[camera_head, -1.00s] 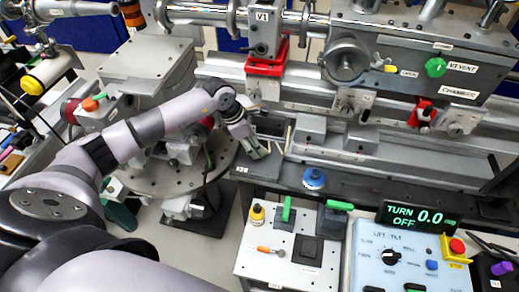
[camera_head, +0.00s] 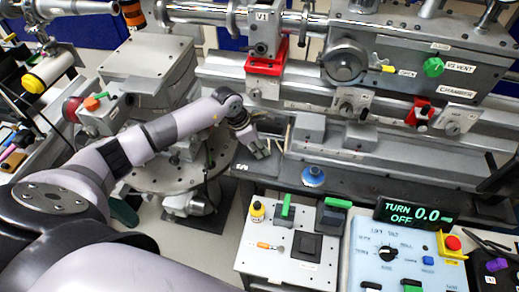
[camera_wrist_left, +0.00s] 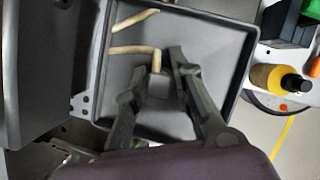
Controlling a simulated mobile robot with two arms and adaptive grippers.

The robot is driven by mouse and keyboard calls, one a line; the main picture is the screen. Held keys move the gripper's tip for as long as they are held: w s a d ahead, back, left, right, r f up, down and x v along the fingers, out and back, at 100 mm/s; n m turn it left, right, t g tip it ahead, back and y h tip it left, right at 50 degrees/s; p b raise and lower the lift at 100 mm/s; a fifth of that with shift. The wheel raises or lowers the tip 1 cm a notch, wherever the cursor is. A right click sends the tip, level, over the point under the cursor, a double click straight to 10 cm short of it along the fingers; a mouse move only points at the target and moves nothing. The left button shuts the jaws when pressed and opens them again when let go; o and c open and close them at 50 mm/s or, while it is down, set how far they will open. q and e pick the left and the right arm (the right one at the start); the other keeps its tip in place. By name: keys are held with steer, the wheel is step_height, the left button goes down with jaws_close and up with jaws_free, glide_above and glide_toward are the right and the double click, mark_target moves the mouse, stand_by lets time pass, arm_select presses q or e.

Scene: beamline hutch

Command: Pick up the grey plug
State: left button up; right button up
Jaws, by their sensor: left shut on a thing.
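My left gripper (camera_head: 259,150) is over the dark grey tray (camera_wrist_left: 228,85) on the bench, its fingers pointing down into it. In the left wrist view the gripper (camera_wrist_left: 156,84) is shut on a small grey thing, which I take to be the grey plug (camera_wrist_left: 158,80). Another tan piece (camera_wrist_left: 134,20) lies apart in the tray. My right gripper is not in view.
A white panel (camera_head: 262,274) with green-topped parts and a yellow bottle (camera_head: 257,211) is in front of the tray. A blue round knob (camera_head: 314,176) is to the tray's right. The metal rail and chamber (camera_head: 420,60) stand behind. A round perforated plate (camera_head: 165,176) is left.

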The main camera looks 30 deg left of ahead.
arm_select(q)
jaws_close()
steer(key=shift+r, duration=0.1)
steer(key=shift+w+r, duration=0.1)
steer(key=shift+r, duration=0.4)
step_height(320, 180, up, 27)
steer(key=b, duration=0.5)
steer(key=shift+f, duration=0.1)
